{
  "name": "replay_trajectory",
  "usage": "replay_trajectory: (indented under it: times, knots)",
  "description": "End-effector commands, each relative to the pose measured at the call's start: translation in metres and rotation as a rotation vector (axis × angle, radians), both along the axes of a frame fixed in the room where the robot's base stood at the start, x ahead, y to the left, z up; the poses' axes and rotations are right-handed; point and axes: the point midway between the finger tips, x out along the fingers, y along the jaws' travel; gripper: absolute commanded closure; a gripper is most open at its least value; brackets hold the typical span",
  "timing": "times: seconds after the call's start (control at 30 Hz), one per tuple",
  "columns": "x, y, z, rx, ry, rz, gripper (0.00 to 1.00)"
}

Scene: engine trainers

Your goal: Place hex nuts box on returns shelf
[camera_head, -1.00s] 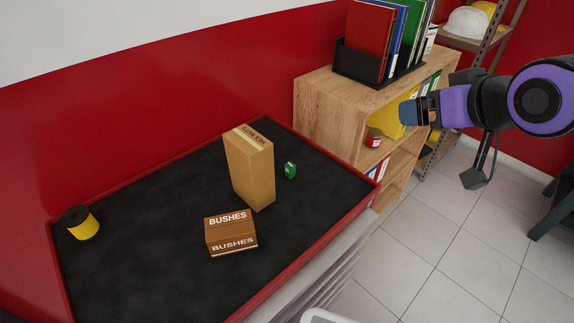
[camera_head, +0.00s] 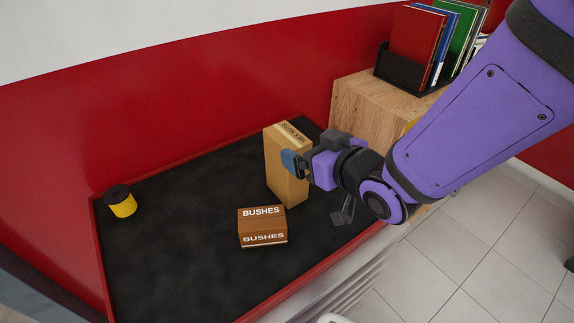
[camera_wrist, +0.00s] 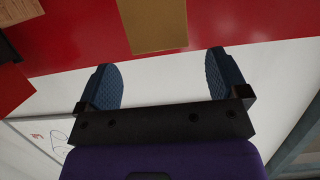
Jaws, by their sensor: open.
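The hex nuts box (camera_head: 275,158) is a tall tan carton standing upright on the black-topped bench (camera_head: 180,240), with "HEX NUTS" printed on its top. My gripper (camera_head: 291,163) is in front of its right side in the head view and hides part of it. In the wrist view, the blue fingers (camera_wrist: 165,80) are spread apart and empty, and the tan box (camera_wrist: 153,22) shows beyond them, roughly between the fingertips. Whether a finger touches the box I cannot tell. A wooden shelf unit (camera_head: 362,100) stands at the back right, partly hidden by my arm; its compartments are mostly hidden.
A brown BUSHES box (camera_head: 262,227) lies in front of the hex nuts box. A yellow and black cylinder (camera_head: 121,202) stands at the bench's left end. A black holder with binders (camera_head: 408,68) sits on the shelf unit.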

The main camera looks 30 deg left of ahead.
Motion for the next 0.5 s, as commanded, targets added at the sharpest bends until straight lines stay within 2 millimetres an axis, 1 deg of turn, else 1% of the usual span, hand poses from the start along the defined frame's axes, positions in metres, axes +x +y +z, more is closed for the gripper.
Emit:
replay_trajectory:
  times: [0.03, 0.27, 0.5]
  knots:
    - [0.002, 0.005, -0.002, 0.0, -0.001, 0.0, 0.07]
    - [0.009, 0.018, -0.005, 0.0, -0.001, 0.0, 0.07]
    - [0.022, 0.046, -0.014, -0.001, -0.001, -0.001, 0.07]
